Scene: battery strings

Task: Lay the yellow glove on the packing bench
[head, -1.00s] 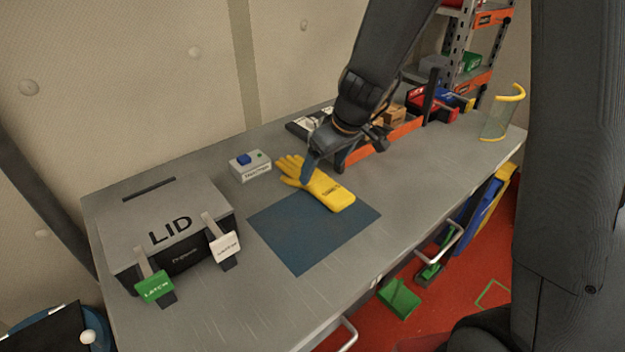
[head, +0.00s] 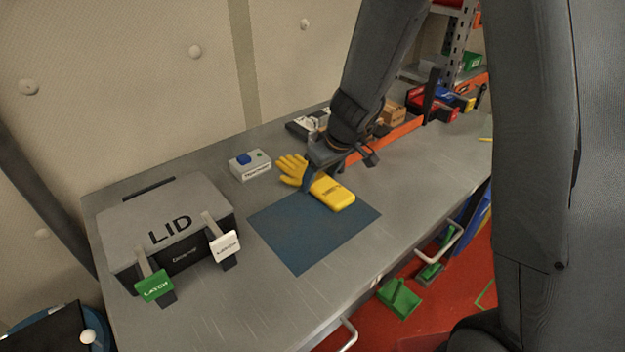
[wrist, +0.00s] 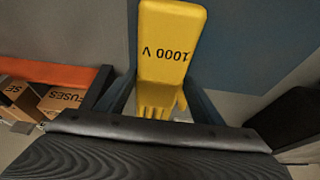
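The yellow glove (head: 332,192) lies flat, its fingers on the grey top of the packing bench (head: 190,305) and its cuff over the blue mat (head: 300,240). In the wrist view the glove (wrist: 168,50) shows "1000 V" on its cuff, with its fingers toward my palm. My gripper (head: 306,186) is down at the middle of the glove. In the wrist view my gripper (wrist: 160,88) has one blue finger on each side of the glove. The fingers stand apart, close to its edges; whether they touch it is hard to see.
A small box with a blue button (head: 249,165) is behind the glove. An orange-edged tray with cartons (head: 395,135) stands close right of my gripper. The mat's front is clear.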

